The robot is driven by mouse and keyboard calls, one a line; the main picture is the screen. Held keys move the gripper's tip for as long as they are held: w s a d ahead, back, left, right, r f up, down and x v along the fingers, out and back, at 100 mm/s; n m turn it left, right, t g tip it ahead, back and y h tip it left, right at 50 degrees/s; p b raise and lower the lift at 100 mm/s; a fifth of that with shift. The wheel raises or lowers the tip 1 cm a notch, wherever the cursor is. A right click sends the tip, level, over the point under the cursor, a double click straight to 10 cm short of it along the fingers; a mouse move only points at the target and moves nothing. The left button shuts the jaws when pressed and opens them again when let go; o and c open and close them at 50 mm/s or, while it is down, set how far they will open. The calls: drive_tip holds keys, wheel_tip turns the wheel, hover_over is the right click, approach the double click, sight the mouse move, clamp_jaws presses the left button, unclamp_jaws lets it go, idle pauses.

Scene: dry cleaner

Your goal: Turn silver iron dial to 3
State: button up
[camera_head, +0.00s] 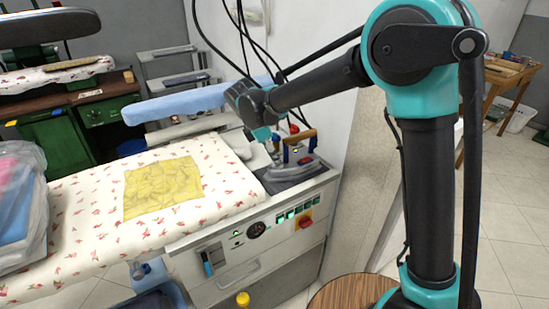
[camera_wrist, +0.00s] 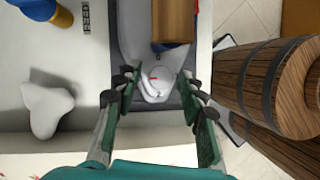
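The silver iron (camera_head: 292,172) rests on a dark grey pad (camera_head: 308,180) at the right end of the ironing station. Its brown handle (camera_wrist: 173,22) is at the top of the wrist view. The pale round dial (camera_wrist: 156,80) with a small red mark sits below the handle there; its numbers are too small to read. My gripper (camera_wrist: 159,92) is open and empty, with one finger on each side of the dial and visible gaps to it. In the head view my gripper (camera_head: 268,134) is beside the iron, partly hiding it.
A floral ironing board (camera_head: 90,225) with a yellow cloth (camera_head: 163,188) lies to the left. A control panel (camera_head: 258,230) is below the iron. Wooden barrel-like shapes (camera_wrist: 280,75) stand close on the right in the wrist view. A pale lobed object (camera_wrist: 46,108) lies left.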

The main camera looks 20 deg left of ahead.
drive_tip(key=shift+r, duration=0.1)
drive_tip(key=v, duration=1.1)
drive_tip(key=shift+r, duration=0.4)
drive_tip(key=shift+s+a, duration=0.1)
